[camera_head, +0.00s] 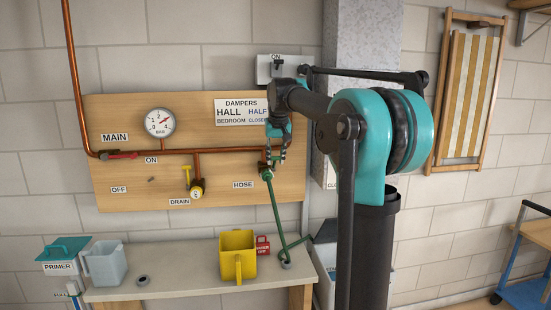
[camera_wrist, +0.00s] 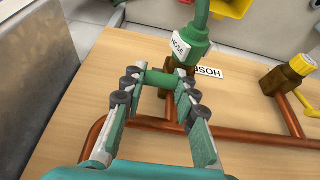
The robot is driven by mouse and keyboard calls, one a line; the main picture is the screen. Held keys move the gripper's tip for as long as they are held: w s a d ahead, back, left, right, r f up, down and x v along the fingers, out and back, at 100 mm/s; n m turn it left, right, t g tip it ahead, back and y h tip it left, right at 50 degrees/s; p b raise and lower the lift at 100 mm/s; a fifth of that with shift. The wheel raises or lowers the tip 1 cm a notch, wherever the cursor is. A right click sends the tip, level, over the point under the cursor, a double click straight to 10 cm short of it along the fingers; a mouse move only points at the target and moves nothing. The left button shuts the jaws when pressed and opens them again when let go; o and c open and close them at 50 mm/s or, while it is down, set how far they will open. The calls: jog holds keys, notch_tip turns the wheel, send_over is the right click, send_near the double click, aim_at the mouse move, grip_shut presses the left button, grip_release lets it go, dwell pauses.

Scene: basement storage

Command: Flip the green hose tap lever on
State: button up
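The green lever (camera_wrist: 160,79) of the hose tap lies crosswise between my fingertips in the wrist view. Its brass tap body (camera_wrist: 174,78) is partly behind my right finger. A green hose connector (camera_wrist: 192,46) with a HOSE tag is fitted to the tap. My gripper (camera_wrist: 158,90) is open, its fingers spread at either side of the lever; I cannot tell whether they touch it. In the head view, my gripper (camera_head: 277,148) is at the board just above the green hose connector (camera_head: 267,174), and the lever is mostly hidden by it.
Copper pipes (camera_head: 225,151) run along the wooden board (camera_head: 130,190). A red MAIN lever (camera_head: 122,156) and yellow DRAIN lever (camera_head: 187,176) are to the left. A yellow jug (camera_head: 238,255) stands on the bench (camera_head: 180,283) below. A grey duct (camera_head: 350,50) is at right.

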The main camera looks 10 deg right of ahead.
grip_shut()
jog(key=shift+s+f+t, duration=0.2)
jog(key=shift+f+t, duration=0.05)
jog(key=shift+t, duration=0.65)
jog(key=shift+s+f+t, duration=0.25)
jog(key=shift+t, duration=0.65)
jog(key=shift+s+f+t, duration=0.2)
jog(key=shift+f+t, duration=0.05)
jog(key=shift+t, duration=0.65)
jog(key=o, duration=0.7)
grip_release()
jog(key=v, duration=1.2)
